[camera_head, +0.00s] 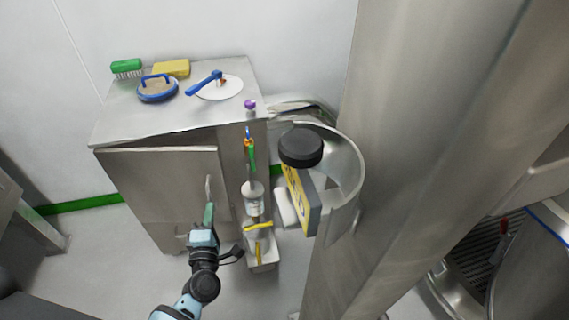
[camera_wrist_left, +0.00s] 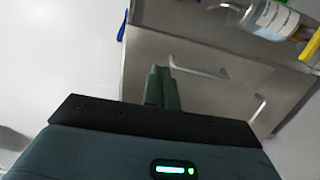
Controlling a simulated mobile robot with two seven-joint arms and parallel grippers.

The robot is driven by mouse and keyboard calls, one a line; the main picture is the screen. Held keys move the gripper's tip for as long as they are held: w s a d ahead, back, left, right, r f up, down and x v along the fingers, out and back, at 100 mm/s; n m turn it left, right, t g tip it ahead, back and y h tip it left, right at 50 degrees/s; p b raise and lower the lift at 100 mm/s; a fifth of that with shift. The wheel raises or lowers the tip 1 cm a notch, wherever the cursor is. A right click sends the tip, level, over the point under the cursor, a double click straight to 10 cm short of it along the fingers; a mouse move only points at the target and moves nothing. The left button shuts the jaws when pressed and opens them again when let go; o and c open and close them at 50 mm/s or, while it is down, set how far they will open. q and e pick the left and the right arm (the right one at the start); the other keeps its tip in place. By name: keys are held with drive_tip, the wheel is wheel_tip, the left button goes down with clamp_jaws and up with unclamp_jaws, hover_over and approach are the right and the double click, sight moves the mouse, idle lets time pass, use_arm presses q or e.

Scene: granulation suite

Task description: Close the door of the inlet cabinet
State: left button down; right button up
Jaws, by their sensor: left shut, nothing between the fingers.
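The inlet cabinet (camera_head: 115,125) is a grey metal cabinet in the left half of the head view. Its upper door (camera_head: 150,180) stands ajar, with a dark gap along its top that widens toward the right; its left edge is close to the body. A vertical bar handle (camera_head: 208,188) sits near the door's right edge. My left gripper (camera_head: 209,213) is shut and empty, its green fingers at the handle's lower end; contact cannot be told. In the left wrist view the shut fingers (camera_wrist_left: 161,88) point at the door face, beside a bar handle (camera_wrist_left: 200,69). My right gripper is out of view.
A green brush (camera_head: 126,67), yellow sponge (camera_head: 171,68), blue-handled disc (camera_head: 157,90) and white plate (camera_head: 222,88) lie on the cabinet top. A bottle (camera_head: 253,199) and other items hang on its right side. A large steel column (camera_head: 420,130) blocks the right.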

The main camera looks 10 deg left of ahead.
use_arm(q)
approach(215, 169)
drive_tip(key=x, duration=0.4)
drive_tip(key=shift+w+r+b, duration=0.1)
drive_tip(key=shift+w+b, duration=0.2)
drive_tip(key=shift+b, duration=0.05)
drive_tip(key=shift+w+a, duration=0.2)
drive_tip(key=shift+w, duration=0.5)
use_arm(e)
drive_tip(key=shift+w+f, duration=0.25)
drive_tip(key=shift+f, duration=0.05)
